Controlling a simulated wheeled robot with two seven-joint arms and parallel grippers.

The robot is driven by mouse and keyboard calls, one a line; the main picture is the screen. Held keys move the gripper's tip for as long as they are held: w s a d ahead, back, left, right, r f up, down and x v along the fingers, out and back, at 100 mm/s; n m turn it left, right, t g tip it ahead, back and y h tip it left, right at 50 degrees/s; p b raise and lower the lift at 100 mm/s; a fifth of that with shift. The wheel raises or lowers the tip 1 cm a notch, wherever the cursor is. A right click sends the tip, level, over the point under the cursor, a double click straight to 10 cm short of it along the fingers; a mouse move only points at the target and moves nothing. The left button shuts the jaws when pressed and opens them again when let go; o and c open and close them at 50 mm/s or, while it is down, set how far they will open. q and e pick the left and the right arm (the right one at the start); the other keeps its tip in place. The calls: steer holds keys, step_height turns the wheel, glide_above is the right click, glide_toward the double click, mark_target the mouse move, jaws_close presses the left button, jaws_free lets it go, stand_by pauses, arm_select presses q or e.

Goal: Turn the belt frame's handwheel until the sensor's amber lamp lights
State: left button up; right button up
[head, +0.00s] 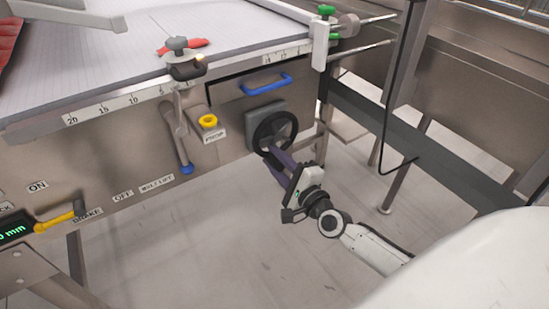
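The dark handwheel (275,131) sits on a grey plate on the belt frame's front panel, upright and facing out. My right gripper (275,158) reaches up from the lower right, its purple fingers at the wheel's lower rim. The wheel and the viewing angle hide whether the fingertips are closed on the rim. The sensor (187,69) is a dark block on the frame's scaled edge. A small amber lamp (200,59) at its right end looks bright, but it is too small to tell surely if it is lit. My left gripper is out of view.
A yellow-handled lever (58,217) is at lower left. A green-topped post (322,40) and a dark rail (430,150) stand right. Floor below is clear.

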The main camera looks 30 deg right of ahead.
steer(key=shift+o, duration=0.5)
steer(key=shift+s, duration=0.35)
steer(key=s, duration=0.9)
steer(key=shift+s+p, duration=0.3)
steer(key=shift+s, duration=0.05)
